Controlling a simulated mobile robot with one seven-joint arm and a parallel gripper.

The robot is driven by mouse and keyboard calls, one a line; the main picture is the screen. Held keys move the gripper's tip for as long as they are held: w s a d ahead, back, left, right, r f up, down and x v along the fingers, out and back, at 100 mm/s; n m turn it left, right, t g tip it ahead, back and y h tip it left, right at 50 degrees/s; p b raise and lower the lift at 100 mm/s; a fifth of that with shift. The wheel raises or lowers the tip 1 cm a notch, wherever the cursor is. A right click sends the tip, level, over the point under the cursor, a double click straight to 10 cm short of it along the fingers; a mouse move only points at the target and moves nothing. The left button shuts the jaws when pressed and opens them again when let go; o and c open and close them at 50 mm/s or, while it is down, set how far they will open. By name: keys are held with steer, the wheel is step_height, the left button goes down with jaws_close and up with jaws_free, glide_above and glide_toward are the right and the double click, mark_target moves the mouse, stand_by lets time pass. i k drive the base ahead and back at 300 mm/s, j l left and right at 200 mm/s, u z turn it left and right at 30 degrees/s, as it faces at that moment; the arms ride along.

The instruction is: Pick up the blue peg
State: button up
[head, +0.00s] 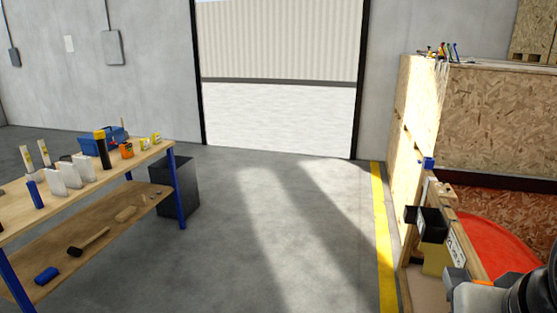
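I cannot tell for sure which thing is the blue peg. A small blue piece (428,162) sits at the edge of the wooden crate on the right. An upright blue cylinder (35,194) stands on the workbench at left. A thin blue stick (455,52) is among small coloured items on top of the crate. My arm, grey and dark with an orange band, enters at the bottom right. My gripper (456,276) seems to be at its left end, below and apart from the blue pieces; its fingers are not clear.
The wooden workbench (118,162) holds white blocks, a blue toolbox (110,137) and bottles; a mallet (88,241) lies on its lower shelf. A black bin (178,185) stands behind it. A black block (432,222) is beside the crate (500,105). The middle floor is clear.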

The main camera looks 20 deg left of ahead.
mark_target(37, 202)
steer(key=k+u, duration=0.2)
steer(key=u, duration=1.15)
steer(key=i+u, duration=0.15)
steer(key=u, duration=0.3)
steer(key=i+u, duration=0.15)
steer(key=u, duration=0.25)
steer(key=i+l+u, duration=0.1)
steer(key=u, duration=0.35)
steer(key=i+l, duration=1.25)
steer(key=i+l+u, duration=0.1)
steer(key=i, duration=0.45)
steer(key=i+l+u, duration=0.1)
steer(key=i+l, duration=0.2)
steer(key=i, duration=0.3)
steer(key=i+l+u, duration=0.1)
steer(key=i+l, duration=0.2)
steer(key=i, duration=0.25)
steer(key=i+l+u, duration=0.1)
steer(key=i+l, duration=0.2)
steer(key=i, duration=0.25)
steer(key=i+l+u, duration=0.1)
steer(key=i+l, duration=0.25)
steer(key=i, duration=0.15)
